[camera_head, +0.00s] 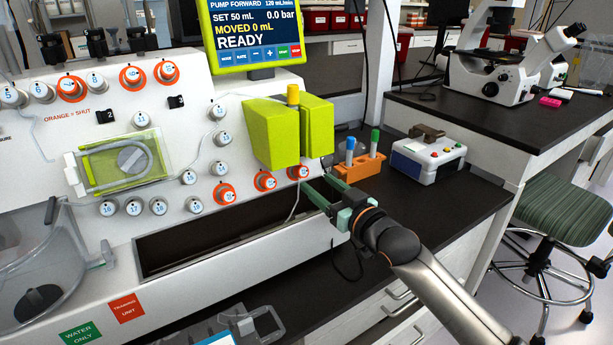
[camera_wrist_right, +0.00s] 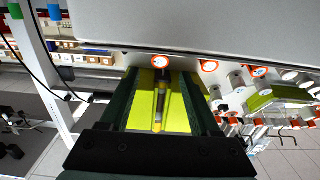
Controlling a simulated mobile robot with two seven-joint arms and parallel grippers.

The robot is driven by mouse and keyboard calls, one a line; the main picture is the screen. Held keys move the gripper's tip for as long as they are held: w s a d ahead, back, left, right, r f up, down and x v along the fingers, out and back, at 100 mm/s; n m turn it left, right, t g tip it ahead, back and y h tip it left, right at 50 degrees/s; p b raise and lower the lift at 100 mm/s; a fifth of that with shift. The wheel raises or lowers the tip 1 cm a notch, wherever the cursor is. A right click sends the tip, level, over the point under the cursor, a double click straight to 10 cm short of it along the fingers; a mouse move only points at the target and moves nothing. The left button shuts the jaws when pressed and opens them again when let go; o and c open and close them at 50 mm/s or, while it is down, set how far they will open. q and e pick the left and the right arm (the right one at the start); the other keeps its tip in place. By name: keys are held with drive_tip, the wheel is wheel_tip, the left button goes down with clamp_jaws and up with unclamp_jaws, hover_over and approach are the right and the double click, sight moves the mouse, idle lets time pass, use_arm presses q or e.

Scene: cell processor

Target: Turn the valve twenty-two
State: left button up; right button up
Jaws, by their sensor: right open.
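Valve twenty-two (camera_head: 298,172) appears to be the orange-ringed knob at the right end of the panel's lower row; its number is too small to read surely. My right gripper (camera_head: 316,179) is just in front of it and slightly right, open and empty. In the right wrist view, an orange-ringed knob (camera_wrist_right: 161,61) lies beyond and between the two open fingers (camera_wrist_right: 160,76), apparently the same valve. I see no contact, but the exact gap is hard to judge. My left gripper is not in view.
Orange-ringed valves (camera_head: 265,180) and (camera_head: 222,194) sit to its left. Yellow-green blocks (camera_head: 271,133) stick out above it. An orange tube rack (camera_head: 358,170) and a white box with buttons (camera_head: 428,160) stand to the right. A dark trough (camera_head: 200,243) lies below.

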sight(304, 172)
drive_tip(key=shift+b+x, duration=0.5)
drive_tip(key=shift+x, duration=2.5)
clamp_jaws()
